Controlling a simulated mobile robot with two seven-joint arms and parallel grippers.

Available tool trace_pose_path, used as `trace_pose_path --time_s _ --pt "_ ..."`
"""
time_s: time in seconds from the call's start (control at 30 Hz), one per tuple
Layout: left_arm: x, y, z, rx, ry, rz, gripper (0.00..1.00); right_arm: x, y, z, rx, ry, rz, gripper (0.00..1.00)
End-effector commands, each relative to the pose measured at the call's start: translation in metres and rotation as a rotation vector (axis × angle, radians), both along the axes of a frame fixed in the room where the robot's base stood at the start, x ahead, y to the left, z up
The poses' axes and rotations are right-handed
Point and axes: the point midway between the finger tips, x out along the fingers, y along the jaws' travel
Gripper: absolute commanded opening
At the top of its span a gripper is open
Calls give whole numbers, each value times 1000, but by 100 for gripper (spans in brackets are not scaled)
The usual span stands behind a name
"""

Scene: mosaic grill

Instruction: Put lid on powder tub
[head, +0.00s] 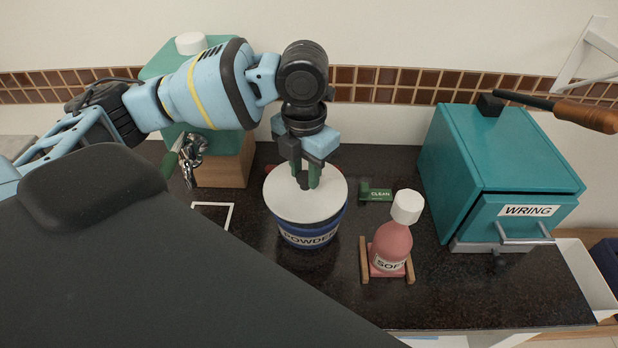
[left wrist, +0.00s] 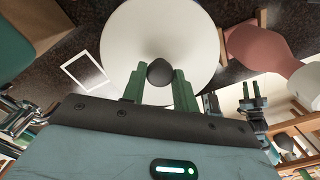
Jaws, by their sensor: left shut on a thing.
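The powder tub (head: 310,238) is blue with a white label reading POWDER and stands on the dark counter. The round white lid (head: 291,205) lies over its top, roughly level; I cannot tell whether it is fully seated. My left gripper (head: 306,183) points down from above and is shut on the lid's dark round knob. In the left wrist view the lid (left wrist: 130,30) hides the tub, and the knob (left wrist: 160,72) sits between the green fingers. Green prongs at the right of that view look like my right gripper (left wrist: 251,92), too small to judge.
A pink SOFT bottle (head: 391,245) in a wooden holder stands right of the tub. A green CLEAN piece (head: 376,194) lies behind it. A teal WRING box (head: 490,150) is farther right. A chrome tap (head: 190,158) and white square outline (head: 228,217) are left.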

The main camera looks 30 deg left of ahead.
Motion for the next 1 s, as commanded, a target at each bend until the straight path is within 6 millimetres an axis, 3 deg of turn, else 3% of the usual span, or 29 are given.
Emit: trace_pose_path --time_s 0.33,0.6,0.97,1.0 --pt "13 0 -1 0 0 2 6 -1 0 -3 0 6 0 36" --pt "10 0 -35 2 -2 1 6 0 0 -1 0 1 0 36" --pt "10 0 -39 1 -1 1 6 0 -1 -1 -3 2 2 36" --pt "10 0 -39 1 -2 1 33 0 -1 -1 -3 2 3 36"
